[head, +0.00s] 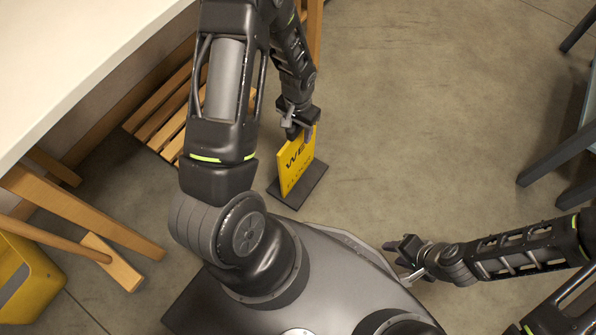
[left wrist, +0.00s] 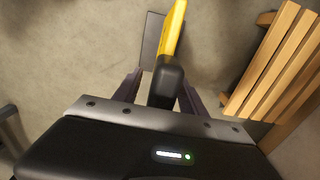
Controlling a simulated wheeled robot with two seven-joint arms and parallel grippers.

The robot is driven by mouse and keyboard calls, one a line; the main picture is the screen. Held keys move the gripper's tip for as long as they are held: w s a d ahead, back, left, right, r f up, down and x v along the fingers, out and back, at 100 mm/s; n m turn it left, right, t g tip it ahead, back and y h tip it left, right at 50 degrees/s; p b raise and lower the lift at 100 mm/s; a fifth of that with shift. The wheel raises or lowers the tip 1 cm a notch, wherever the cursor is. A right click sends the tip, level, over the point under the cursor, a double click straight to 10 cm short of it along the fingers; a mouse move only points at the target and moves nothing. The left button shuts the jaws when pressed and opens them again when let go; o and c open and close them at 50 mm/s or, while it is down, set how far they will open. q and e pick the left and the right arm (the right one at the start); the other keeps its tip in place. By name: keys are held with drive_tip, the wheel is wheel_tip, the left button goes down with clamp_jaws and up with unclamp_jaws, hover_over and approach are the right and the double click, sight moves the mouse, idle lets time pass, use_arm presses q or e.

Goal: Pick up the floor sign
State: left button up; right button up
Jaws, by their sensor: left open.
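The floor sign (head: 296,163) is a yellow panel with dark lettering, standing upright on a flat dark base on the floor. My left gripper (head: 297,134) is at its top edge, pointing down. In the left wrist view the sign (left wrist: 174,30) shows nearly edge-on, with a black end part between the open fingers of my left gripper (left wrist: 160,92). I cannot tell whether the fingers touch it. My right gripper (head: 400,258) is low at the right, away from the sign; its jaw state is unclear.
A pale counter (head: 70,60) fills the upper left. A slatted wooden piece (head: 165,115) is left of the sign; it also shows in the wrist view (left wrist: 275,60). Wooden legs (head: 80,215) and a yellow object (head: 35,285) are lower left. Dark furniture legs (head: 555,155) stand right. The middle floor is clear.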

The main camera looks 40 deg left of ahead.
use_arm(q)
drive_tip(key=shift+c, duration=0.2)
clamp_jaws()
idle(0.6)
idle(0.8)
